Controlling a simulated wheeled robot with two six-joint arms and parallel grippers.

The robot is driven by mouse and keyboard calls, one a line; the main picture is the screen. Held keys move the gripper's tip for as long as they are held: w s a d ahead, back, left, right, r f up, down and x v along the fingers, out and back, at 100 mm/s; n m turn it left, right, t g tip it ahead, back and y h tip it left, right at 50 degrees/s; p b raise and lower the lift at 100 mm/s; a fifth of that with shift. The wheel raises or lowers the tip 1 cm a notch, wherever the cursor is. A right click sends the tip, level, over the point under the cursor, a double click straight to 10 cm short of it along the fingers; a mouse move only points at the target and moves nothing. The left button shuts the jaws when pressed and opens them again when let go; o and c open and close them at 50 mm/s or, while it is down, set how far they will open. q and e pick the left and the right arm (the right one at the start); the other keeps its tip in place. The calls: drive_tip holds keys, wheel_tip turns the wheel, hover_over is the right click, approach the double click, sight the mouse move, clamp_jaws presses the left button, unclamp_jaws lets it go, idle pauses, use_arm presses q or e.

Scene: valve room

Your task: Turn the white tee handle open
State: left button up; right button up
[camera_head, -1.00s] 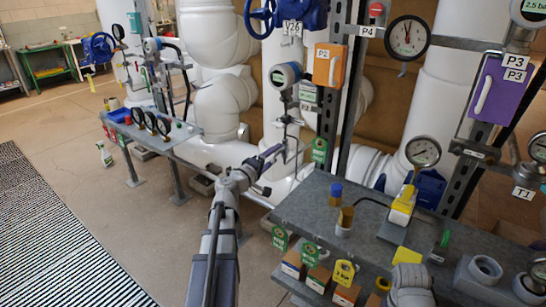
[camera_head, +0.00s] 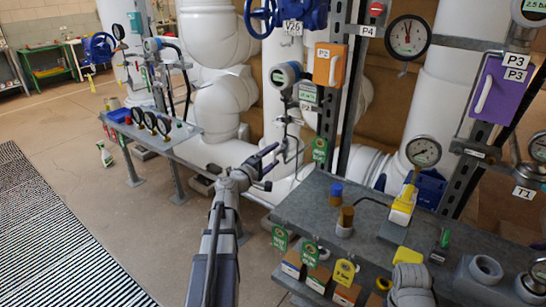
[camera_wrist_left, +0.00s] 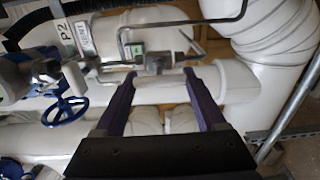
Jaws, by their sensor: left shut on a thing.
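My left gripper (camera_head: 276,158) reaches out to the thin grey pipework in front of the white pipes. In the left wrist view its two purple fingers (camera_wrist_left: 160,76) stand wide apart, closed on the white tee handle. The handle (camera_wrist_left: 160,88) is hard to tell from the white pipe behind it, and the fingers partly hide it. A small grey valve body (camera_wrist_left: 159,62) on a thin metal pipe sits just beyond the fingertips.
A grey bench (camera_head: 300,205) with gauges, tags and fittings stands right of my left arm. An orange box (camera_head: 328,65) and a purple box (camera_head: 497,90) hang on posts. A blue handwheel (camera_wrist_left: 66,108) is left of the fingers. Floor at the left is open.

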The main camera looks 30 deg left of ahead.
use_arm(q)
drive_tip(key=o, duration=1.3)
drive_tip(key=s, duration=0.7)
drive_tip(key=shift+s+a, duration=0.3)
drive_tip(key=shift+s, duration=0.05)
